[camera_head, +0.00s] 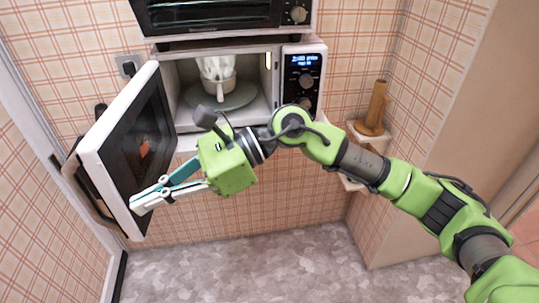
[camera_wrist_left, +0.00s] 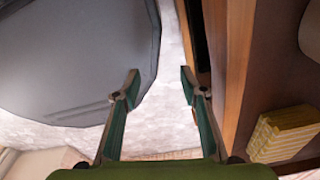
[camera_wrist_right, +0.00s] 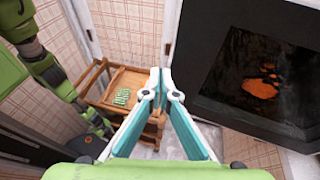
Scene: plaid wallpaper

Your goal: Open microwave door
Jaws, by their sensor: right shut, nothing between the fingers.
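The white microwave (camera_head: 275,85) stands with its door (camera_head: 115,150) swung wide open to the left. In the right wrist view the shut fingers (camera_wrist_right: 160,75) show beside the dark door panel (camera_wrist_right: 265,75). My left gripper (camera_wrist_left: 157,85) shows only in the left wrist view, with its fingers apart and nothing between them.
A black oven (camera_head: 210,12) sits above the microwave. A brown wooden object (camera_head: 376,105) stands on a small shelf at the right. A wooden stand (camera_wrist_right: 125,85) shows in the right wrist view. The grey floor (camera_head: 270,265) is clear in front.

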